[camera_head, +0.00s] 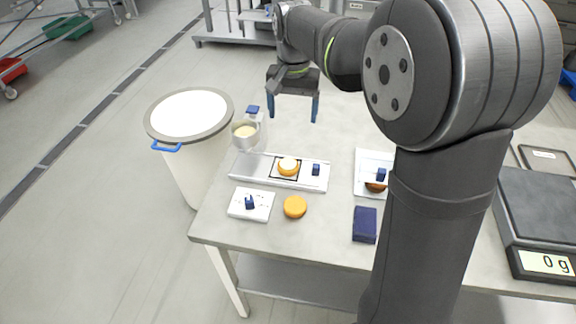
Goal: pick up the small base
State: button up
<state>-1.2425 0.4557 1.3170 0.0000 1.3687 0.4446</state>
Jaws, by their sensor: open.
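An orange-brown round (295,206) lies flat on the table's near left part, in front of a metal tray. Another round (288,166), with a pale top, sits on a dark-outlined square on the tray. I cannot tell for sure which of these is the small base. My gripper (293,108) hangs above the far part of the table, blue fingers pointing down, open and empty. It is apart from all the rounds.
The metal tray (253,166) also bears a blue knob. A white card with a blue piece (249,203) and a dark blue block (365,225) flank the loose round. A cup (244,135) stands behind the tray, a scale (540,215) reading 0 g at right. My arm hides part of the table.

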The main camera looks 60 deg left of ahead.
jog(key=n, duration=0.3)
send_over(289, 166)
jog(key=f, duration=1.2)
jog(key=shift+w+f, duration=0.35)
jog(key=shift+f, duration=0.05)
jog(key=shift+s+f, duration=0.25)
jog(key=shift+f, duration=1.15)
jog(key=shift+s+f, duration=0.2)
jog(key=shift+f, duration=1.15)
jog(key=c, duration=0.8)
